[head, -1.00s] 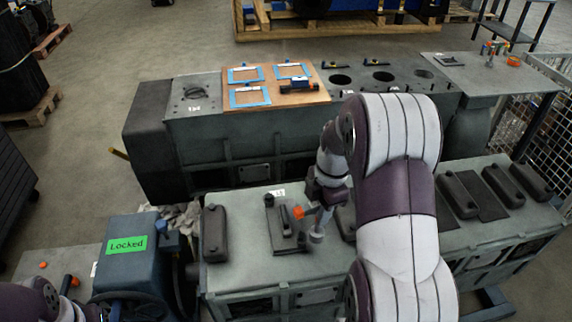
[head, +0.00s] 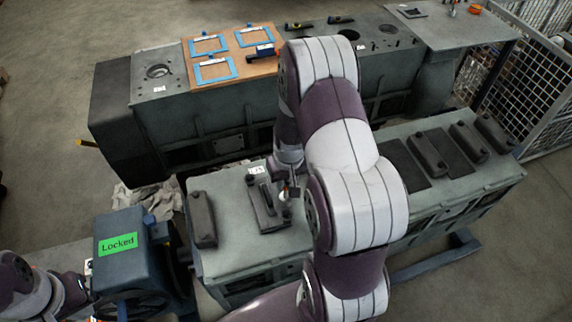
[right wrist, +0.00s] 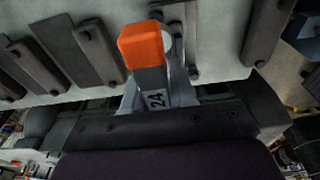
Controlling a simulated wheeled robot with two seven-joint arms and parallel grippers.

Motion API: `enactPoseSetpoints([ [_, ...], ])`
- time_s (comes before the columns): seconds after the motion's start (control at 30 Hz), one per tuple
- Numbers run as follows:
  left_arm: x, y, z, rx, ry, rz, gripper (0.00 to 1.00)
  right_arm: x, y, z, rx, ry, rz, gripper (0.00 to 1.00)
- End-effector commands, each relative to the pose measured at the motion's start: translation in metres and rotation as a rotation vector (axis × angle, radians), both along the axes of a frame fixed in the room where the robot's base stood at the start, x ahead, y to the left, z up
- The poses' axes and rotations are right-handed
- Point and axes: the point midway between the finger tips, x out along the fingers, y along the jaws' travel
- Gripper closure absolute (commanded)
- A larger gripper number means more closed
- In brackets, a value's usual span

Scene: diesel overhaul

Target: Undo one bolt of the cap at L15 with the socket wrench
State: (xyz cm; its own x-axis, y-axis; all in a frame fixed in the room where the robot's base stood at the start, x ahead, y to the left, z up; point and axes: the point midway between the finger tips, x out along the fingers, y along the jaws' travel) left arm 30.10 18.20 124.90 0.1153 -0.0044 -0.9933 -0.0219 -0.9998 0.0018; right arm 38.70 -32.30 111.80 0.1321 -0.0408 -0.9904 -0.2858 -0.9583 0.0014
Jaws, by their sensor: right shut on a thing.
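The dark cap (head: 268,196) lies on a dark plate on the near grey engine block, beside a small white label (head: 256,170) too small to read surely. In the right wrist view the cap (right wrist: 188,42) is partly hidden behind the wrench, with a dark bolt (right wrist: 194,72) at its near end. My right gripper (right wrist: 158,92) is shut on the socket wrench (right wrist: 143,46), which has an orange end and the mark 24. In the head view the right gripper (head: 287,188) is beside the cap, partly hidden by my arm. Whether the socket touches a bolt cannot be told. My left gripper is not visible; only its arm shows.
Other dark covers stand left (head: 202,218) and right (head: 428,155) on the near block. A blue machine with a green Locked sign (head: 118,243) is at lower left. Behind, a wooden board (head: 229,64) with blue frames lies on the far block. A wire cage (head: 520,100) stands right.

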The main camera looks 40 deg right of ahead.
Motion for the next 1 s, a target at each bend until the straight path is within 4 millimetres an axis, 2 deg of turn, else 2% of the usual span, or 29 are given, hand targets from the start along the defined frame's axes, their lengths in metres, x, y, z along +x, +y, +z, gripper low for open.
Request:
enactPoseSetpoints([
  [0.1, -0.001, 0.0, -0.003, 0.0, 0.003, 0.0, 1.0, 0.001, 0.0, -0.005, 0.001, -0.002, -0.193, 1.0],
  [0.17, -0.001, 0.0, -0.019, 0.0, 0.001, 0.0, 1.0, 0.001, 0.0, -0.014, 0.003, -0.004, -0.304, 1.0],
  [0.2, -0.001, 0.0, -0.035, 0.0, 0.002, 0.0, 1.0, 0.002, 0.0, -0.021, 0.003, -0.008, -0.385, 1.0],
  [0.3, -0.001, 0.0, -0.063, 0.0, 0.003, 0.0, 1.0, 0.002, -0.001, -0.026, 0.006, -0.011, -0.603, 1.0],
  [0.4, -0.001, 0.0, -0.081, 0.0, 0.003, 0.0, 1.0, 0.001, -0.001, -0.027, 0.01, -0.009, -0.816, 1.0],
  [0.53, -0.001, 0.0, -0.096, 0.0, 0.002, 0.0, 1.0, 0.001, -0.001, -0.025, 0.013, -0.01, -1.045, 1.0],
  [0.7, -0.001, 0.0, -0.115, 0.0, 0.002, 0.0, 1.0, 0.001, -0.001, -0.047, 0.013, -0.006, -1.066, 1.0],
  [1.0, -0.001, 0.0, -0.116, 0.0, 0.002, 0.0, 1.0, 0.001, -0.001, -0.05, 0.014, -0.007, -1.065, 1.0],
])
